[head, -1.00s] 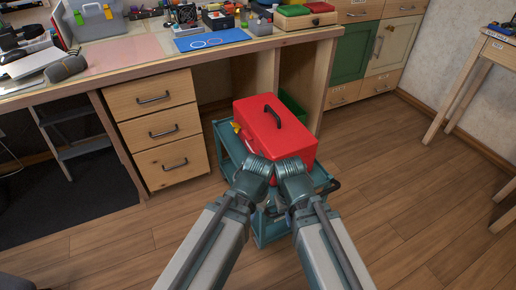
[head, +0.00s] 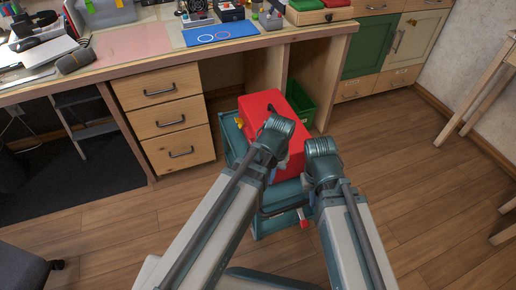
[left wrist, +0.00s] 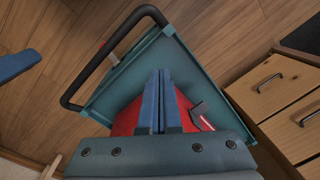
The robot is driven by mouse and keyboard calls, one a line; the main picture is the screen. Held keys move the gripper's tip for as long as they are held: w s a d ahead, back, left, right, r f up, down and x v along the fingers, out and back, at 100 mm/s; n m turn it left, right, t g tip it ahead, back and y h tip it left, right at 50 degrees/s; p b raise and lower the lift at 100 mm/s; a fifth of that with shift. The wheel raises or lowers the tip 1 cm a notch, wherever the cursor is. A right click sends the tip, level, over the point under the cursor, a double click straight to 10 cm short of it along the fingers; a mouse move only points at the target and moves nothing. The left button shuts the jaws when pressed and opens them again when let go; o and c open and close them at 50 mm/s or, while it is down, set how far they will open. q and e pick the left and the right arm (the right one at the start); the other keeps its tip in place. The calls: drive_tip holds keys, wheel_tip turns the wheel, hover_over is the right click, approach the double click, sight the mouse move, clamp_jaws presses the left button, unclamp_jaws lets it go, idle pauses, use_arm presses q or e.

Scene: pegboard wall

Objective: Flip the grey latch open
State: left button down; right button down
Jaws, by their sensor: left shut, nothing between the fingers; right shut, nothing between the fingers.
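A red toolbox (head: 263,103) stands on the teal cart (head: 232,140), its lid down. My left wrist and arm cover much of its front and right. In the left wrist view, a small grey part (left wrist: 202,112) on the red box (left wrist: 125,122), right of my fingers, looks like the latch; its exact position is unclear. My left gripper (left wrist: 161,75) is shut and empty, over the box. It shows in the head view only as the wrist (head: 280,130), fingertips hidden. My right gripper (head: 322,165) is to the right, over the cart's side; its fingertips are hidden there.
The cart has a black handle (left wrist: 75,75), with a small red-ended object (head: 303,218) near it. Wooden drawers (head: 165,120) stand left of the cart under the workbench. A green bin (head: 300,100) is behind the toolbox. Floor at right is free.

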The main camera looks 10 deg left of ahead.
use_arm(q)
drive_tip(key=w+a+r+n+h+p, duration=0.1)
drive_tip(key=w+a+r+n+p, duration=0.6)
drive_tip(key=w+r+p, duration=0.3)
drive_tip(key=shift+a+r, duration=0.4)
drive_tip(key=shift+r, duration=0.05)
drive_tip(key=shift+f, duration=0.15)
wheel_tip(320, 180, down, 14)
drive_tip(key=b, duration=1.3)
drive_tip(key=shift+b, duration=0.4)
